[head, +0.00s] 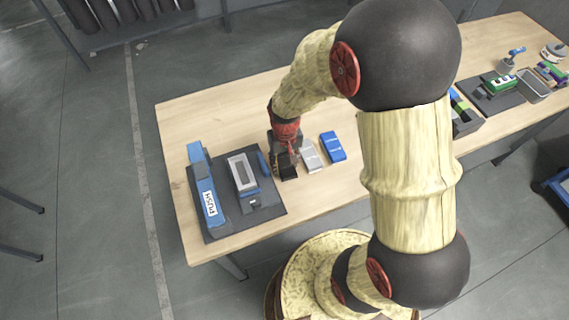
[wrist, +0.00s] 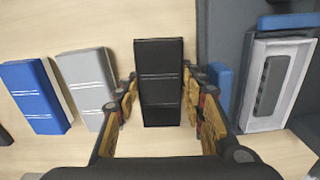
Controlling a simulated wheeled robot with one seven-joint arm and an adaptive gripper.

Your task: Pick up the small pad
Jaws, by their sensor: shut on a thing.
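A small black pad (wrist: 158,80) with thin pale lines across it stands between the fingers of my gripper (wrist: 158,88) in the wrist view. The fingers are shut on its two long sides. In the head view my gripper (head: 285,160) is low over the wooden table, and the black pad (head: 288,170) shows partly below it. A grey pad (wrist: 88,82) and a blue pad (wrist: 34,92) lie side by side to the left in the wrist view. I cannot tell whether the black pad touches the table.
A dark mat (head: 222,222) holds a grey-white device (head: 242,174) and a blue unit marked PUSH (head: 202,180). The mat's edge is close beside my gripper. The table (head: 180,120) is bare behind. More trays and tools (head: 500,86) stand at the far right.

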